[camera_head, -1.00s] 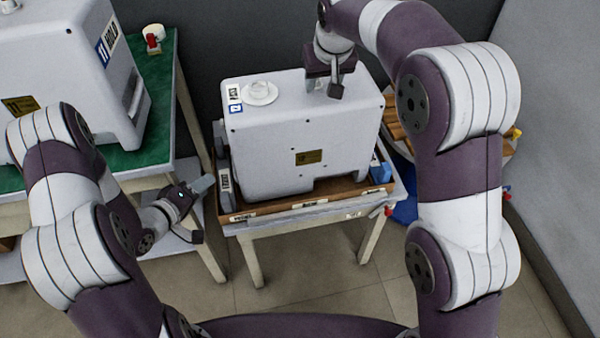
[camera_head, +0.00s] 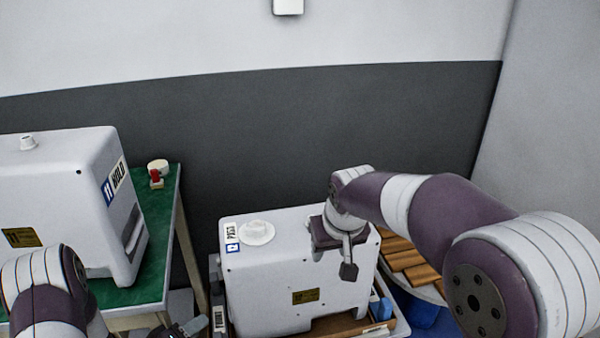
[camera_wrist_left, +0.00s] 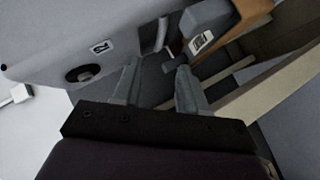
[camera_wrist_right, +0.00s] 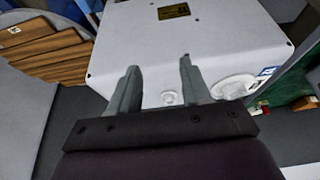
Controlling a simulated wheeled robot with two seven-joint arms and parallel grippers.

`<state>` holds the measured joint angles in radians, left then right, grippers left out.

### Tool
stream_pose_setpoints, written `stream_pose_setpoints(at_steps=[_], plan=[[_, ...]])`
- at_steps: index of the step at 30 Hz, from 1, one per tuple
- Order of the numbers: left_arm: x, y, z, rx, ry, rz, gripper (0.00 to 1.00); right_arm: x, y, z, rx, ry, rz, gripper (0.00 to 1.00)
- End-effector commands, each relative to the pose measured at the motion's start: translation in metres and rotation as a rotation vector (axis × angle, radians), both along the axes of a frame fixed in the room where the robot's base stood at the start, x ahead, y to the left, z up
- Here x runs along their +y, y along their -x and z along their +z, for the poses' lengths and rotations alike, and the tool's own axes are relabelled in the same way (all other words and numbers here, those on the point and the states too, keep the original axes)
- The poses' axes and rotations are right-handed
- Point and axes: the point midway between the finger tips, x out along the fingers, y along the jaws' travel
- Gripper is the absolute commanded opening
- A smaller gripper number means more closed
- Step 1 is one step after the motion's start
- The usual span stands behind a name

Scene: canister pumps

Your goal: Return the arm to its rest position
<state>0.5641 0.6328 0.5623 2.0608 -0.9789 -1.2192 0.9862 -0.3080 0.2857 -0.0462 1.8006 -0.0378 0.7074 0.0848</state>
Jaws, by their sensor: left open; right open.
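My right gripper (camera_head: 348,268) is open above the right end of a white pump housing (camera_head: 265,285). My left gripper (camera_head: 190,328) is low at the bottom edge of the head view, left of that housing and partly cut off. In the left wrist view, its fingers (camera_wrist_left: 157,82) are apart and empty, beside a grey-white housing side and a wooden tray edge (camera_wrist_left: 225,25).
A second pump housing (camera_head: 60,200) marked HOLD stands on a green-topped table (camera_head: 160,225) at left, with a red-and-white item (camera_head: 157,172) behind it. Wooden slats (camera_head: 412,262) lie at right. A wall (camera_head: 300,115) closes the back.

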Motion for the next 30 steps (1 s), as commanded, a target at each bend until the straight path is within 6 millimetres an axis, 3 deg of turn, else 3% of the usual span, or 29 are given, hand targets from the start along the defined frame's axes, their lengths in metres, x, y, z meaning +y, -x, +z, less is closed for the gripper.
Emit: stream_pose_setpoints(at_steps=[2,4,7,11,15,17,19,20,21,30], plan=[[0.008,0.011,-0.024,0.08,-0.131,-0.023,0.42,0.001,-0.002,-0.001,-0.013,-0.002,0.008,0.48],[0.027,0.037,-0.055,0.255,-0.318,-0.039,0.42,-0.002,0.01,-0.019,0.011,0.006,0.019,0.48],[0.054,0.078,-0.06,0.532,-0.59,-0.118,0.42,-0.021,0.042,-0.051,0.069,0.022,0.012,0.48],[0.046,0.124,-0.021,0.795,-0.757,-0.277,0.42,-0.057,0.092,-0.085,0.146,0.036,-0.033,0.48],[0.0,0.161,0.039,0.915,-0.783,-0.443,0.42,-0.093,0.153,-0.112,0.227,0.044,-0.107,0.48],[-0.024,0.168,0.063,0.897,-0.781,-0.483,0.42,-0.107,0.178,-0.12,0.261,0.043,-0.146,0.48],[-0.05,0.158,0.091,0.781,-0.817,-0.499,0.42,-0.121,0.2,-0.124,0.29,0.039,-0.198,0.48],[-0.061,0.151,0.102,0.718,-0.848,-0.521,0.42,-0.126,0.199,-0.121,0.278,0.035,-0.22,0.48],[-0.066,0.151,0.126,0.711,-0.858,-0.541,0.42,-0.128,0.197,-0.095,0.272,0.032,-0.231,0.48],[-0.062,0.151,0.247,0.724,-0.851,-0.53,0.42,-0.126,0.197,0.027,0.276,0.034,-0.224,0.48]])
